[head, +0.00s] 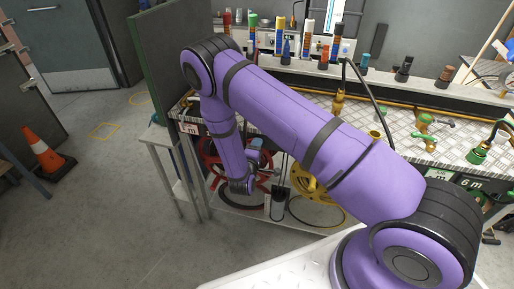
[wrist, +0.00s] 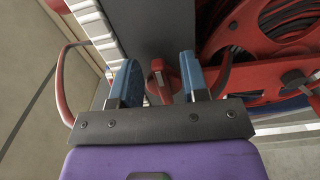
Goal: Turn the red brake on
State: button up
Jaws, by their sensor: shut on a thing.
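The red brake (wrist: 157,72) is a small red lever with a dark end in the middle of the wrist view, beside the red hose reel (wrist: 225,33). My gripper (wrist: 160,80) has its two blue fingers on either side of the brake and is shut on it. The exact contact is hard to see. In the head view the red hose reel (head: 213,150) sits under the bench at the left end, partly hidden by my purple arm. The brake and fingertips cannot be made out clearly there.
A yellow reel (head: 303,180) stands to the right of the red one under the bench. The bench top (head: 405,125) holds several taps and fittings. An orange cone (head: 42,150) stands on open floor at the left.

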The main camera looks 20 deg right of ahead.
jog(key=shift+a+f, duration=0.1)
jog(key=o, duration=0.8)
jog(key=shift+o, duration=0.2)
jog(key=v, duration=1.1)
jog(key=shift+w, duration=0.1)
